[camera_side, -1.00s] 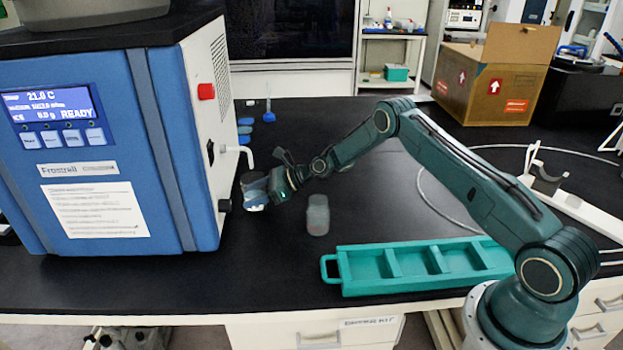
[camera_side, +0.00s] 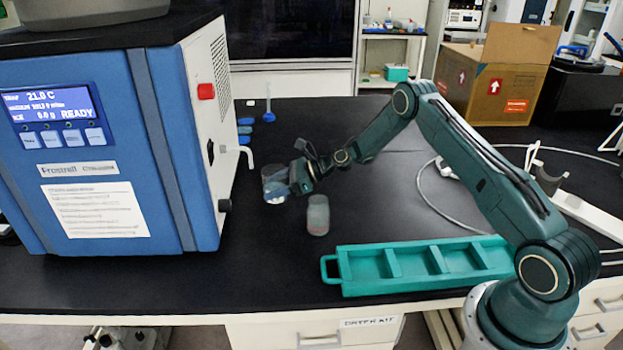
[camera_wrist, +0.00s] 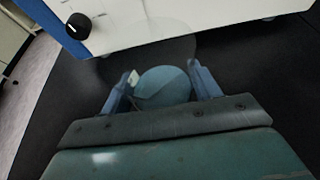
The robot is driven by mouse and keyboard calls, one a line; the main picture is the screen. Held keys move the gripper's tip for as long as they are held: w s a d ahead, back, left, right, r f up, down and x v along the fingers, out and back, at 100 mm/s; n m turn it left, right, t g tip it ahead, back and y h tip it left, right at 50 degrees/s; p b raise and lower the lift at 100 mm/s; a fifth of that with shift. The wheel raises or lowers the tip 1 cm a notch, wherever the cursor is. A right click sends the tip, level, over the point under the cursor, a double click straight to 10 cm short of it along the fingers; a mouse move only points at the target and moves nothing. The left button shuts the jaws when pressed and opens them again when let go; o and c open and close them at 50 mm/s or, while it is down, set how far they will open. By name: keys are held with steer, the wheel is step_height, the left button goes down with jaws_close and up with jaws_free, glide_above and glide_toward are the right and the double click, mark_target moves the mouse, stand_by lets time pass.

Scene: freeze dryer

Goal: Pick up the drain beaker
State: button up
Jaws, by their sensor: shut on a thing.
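The drain beaker (camera_side: 273,180) is a clear, see-through vessel to the right of the freeze dryer (camera_side: 110,150). My gripper (camera_side: 285,184) is shut on it from the right side, and the beaker looks roughly upright. In the wrist view, my gripper's two blue fingers (camera_wrist: 162,82) stand on either side of the beaker (camera_wrist: 160,45), whose faint clear outline lies against the dryer's white side. The side view does not show clearly whether its base is clear of the bench.
A grey translucent jar (camera_side: 318,215) stands just right of and in front of the beaker. A teal compartment tray (camera_side: 350,290) lies toward the front edge. The dryer's white drain spout (camera_side: 246,155) sticks out at left. Blue stoppers (camera_side: 243,130) lie behind. The bench's middle is clear.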

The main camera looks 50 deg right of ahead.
steer(key=shift+s+d, duration=4.2)
steer(key=shift+s+d, duration=0.1)
steer(key=s, duration=0.2)
steer(key=s+d, duration=0.1)
steer(key=s, duration=0.2)
steer(key=s+d+f, duration=0.1)
steer(key=s, duration=0.1)
steer(key=shift+s+d, duration=0.2)
steer(key=shift+s, duration=0.2)
steer(key=shift+s+d, duration=0.1)
steer(key=shift+s, duration=0.6)
steer(key=shift+r, duration=0.1)
